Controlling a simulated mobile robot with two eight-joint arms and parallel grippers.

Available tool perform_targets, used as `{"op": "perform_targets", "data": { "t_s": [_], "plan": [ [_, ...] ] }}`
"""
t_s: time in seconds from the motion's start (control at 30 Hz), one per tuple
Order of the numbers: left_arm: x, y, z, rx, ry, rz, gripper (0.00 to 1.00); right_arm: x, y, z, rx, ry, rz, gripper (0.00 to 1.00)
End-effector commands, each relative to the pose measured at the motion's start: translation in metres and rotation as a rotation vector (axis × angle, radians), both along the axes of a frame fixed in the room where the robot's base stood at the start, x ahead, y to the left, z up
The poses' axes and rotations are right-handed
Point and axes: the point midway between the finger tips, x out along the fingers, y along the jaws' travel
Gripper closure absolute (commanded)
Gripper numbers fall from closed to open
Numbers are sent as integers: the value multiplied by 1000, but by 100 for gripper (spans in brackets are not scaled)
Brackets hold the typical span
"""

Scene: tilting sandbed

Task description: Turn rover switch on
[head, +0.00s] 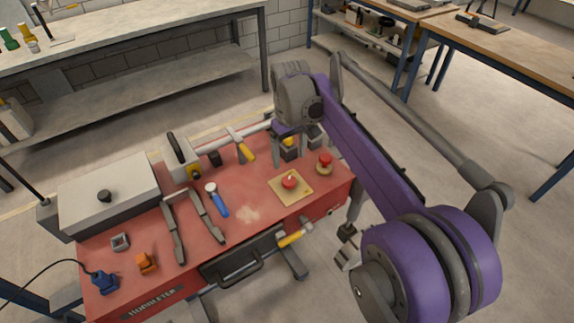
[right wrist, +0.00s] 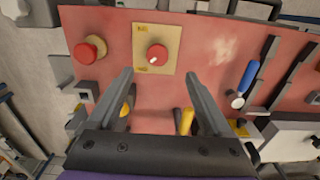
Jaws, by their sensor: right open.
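A red round knob with a small white mark sits on a square tan plate on the red tabletop (head: 245,215). This rover switch (head: 289,181) is right of the table's middle; it also shows in the right wrist view (right wrist: 157,55). A second red knob (head: 324,160) stands beside it on a round tan base, and at upper left in the right wrist view (right wrist: 88,52). My right gripper (right wrist: 157,76) is open and empty. Its fingers point toward the plate, with the rover switch just beyond the gap between the tips; contact is not visible. My left gripper is not in view.
A blue-handled tool (head: 217,200), grey tongs-like bars (head: 174,232), an orange block (head: 147,262) and a grey box (head: 110,190) occupy the left of the table. A yellow-handled hammer (head: 292,238) hangs at the front edge. Bare red surface lies left of the plate.

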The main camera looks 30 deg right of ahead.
Motion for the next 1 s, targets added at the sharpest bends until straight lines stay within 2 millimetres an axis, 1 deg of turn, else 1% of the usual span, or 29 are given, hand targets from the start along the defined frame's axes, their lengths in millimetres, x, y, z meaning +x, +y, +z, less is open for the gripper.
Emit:
{"op": "perform_targets", "data": {
  "t_s": [0.07, 0.17, 0.23, 0.37, 0.6, 0.7, 0.83, 1.0],
  "plan": [
    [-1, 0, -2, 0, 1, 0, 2, 4, -3, -2, 2, 10, 2, 16],
    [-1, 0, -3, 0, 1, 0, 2, 6, -5, -5, 4, 16, 4, 16],
    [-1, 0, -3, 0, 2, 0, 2, 6, -5, -10, 4, 17, 4, 16],
    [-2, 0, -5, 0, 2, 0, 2, 6, -5, -30, 4, 16, 4, 16],
    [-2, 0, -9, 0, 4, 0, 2, 6, -4, -77, 4, 15, 3, 16],
    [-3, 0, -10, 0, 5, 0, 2, 6, -4, -91, 4, 15, 3, 16],
    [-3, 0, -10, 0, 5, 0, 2, 6, -4, -104, 4, 15, 3, 16],
    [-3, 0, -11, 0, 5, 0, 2, 6, -4, -110, 3, 15, 3, 16]
  ]
}}
